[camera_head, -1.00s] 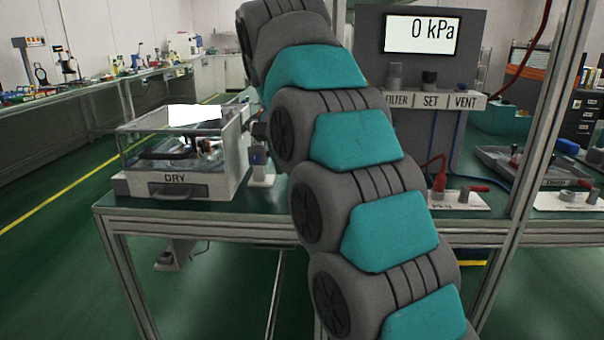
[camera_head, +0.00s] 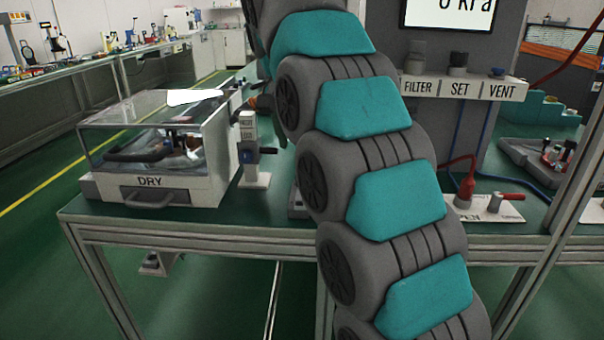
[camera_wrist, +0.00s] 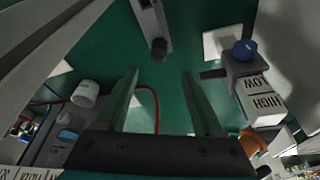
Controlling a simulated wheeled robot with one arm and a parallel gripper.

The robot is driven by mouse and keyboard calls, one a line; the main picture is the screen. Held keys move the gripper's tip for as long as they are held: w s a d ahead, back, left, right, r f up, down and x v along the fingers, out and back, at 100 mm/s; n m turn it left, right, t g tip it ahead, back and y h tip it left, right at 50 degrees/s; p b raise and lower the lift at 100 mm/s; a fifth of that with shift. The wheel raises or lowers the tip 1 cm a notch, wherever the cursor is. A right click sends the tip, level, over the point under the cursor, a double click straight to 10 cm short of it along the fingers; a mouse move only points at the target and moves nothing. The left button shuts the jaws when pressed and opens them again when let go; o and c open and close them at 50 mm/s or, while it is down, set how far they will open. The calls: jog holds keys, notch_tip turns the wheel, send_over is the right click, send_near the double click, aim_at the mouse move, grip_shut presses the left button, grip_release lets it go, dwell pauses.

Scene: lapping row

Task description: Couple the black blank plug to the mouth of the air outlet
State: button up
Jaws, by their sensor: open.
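A dark rounded end (camera_wrist: 158,51) on a grey arm or post lies just past the fingertips. I cannot tell whether it is the air outlet's mouth or the black blank plug. In the head view a black knob-like piece (camera_head: 458,71) stands on the shelf above SET; I cannot tell whether it is the plug. My arm hides the bench middle and the gripper is not clear there.
A HIGH/LOW block (camera_wrist: 264,101) with a blue cap (camera_wrist: 244,50) stands right of my fingers. The DRY box (camera_head: 150,190), a red connector (camera_head: 466,187) and a red-handled valve (camera_head: 506,197) occupy the bench.

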jog(key=shift+d+f, duration=0.1)
jog(key=shift+f, duration=0.2)
jog(key=shift+x, duration=0.95)
jog(key=shift+f, duration=0.75)
jog(key=shift+x, duration=1.9)
grip_shut()
